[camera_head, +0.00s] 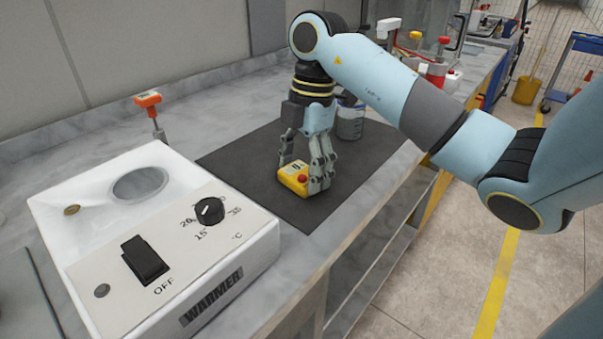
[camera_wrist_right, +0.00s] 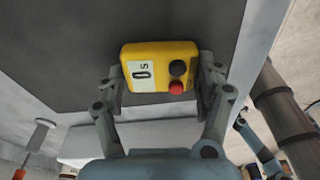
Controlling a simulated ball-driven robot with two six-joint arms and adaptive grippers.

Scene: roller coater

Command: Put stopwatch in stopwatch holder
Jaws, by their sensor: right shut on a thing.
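The stopwatch is a yellow box (camera_head: 292,180) with a red button, at the dark mat in the head view. In the right wrist view the stopwatch (camera_wrist_right: 160,55) shows a white display reading 0 s, a black button and a red button. My right gripper (camera_head: 305,178) points down and is shut on the stopwatch, with one finger at each end (camera_wrist_right: 160,82). I cannot tell whether the stopwatch touches the mat. I cannot make out a stopwatch holder for certain in either view. My left gripper is not in view.
The dark mat (camera_head: 240,160) lies on a grey marble bench. A white warmer (camera_head: 180,270) with a round hole stands at the front left. An orange-topped post (camera_head: 148,100) stands behind it. A glass jar (camera_head: 350,122) is just behind my right gripper. Red-topped apparatus (camera_head: 437,70) stands farther back.

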